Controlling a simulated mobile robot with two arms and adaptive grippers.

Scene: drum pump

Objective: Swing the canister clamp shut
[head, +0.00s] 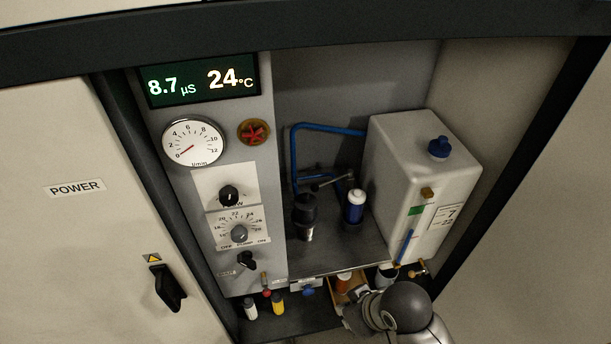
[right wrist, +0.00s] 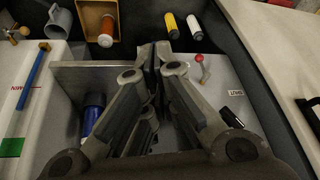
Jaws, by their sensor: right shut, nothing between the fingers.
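My right gripper (head: 366,312) is at the front, low and apart from the canister. In the right wrist view its fingers (right wrist: 162,55) are together and empty, with a blue cylinder (right wrist: 93,108) partly hidden behind them. My left gripper is not in view.
A white tank (head: 408,180) with a blue cap fills the right of the cabinet. A control panel (head: 225,195) bounds the left. A wooden box with an orange bottle (right wrist: 105,32), a yellow bottle (right wrist: 172,24) and a red-knobbed valve (right wrist: 200,60) lie near the shelf's front edge.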

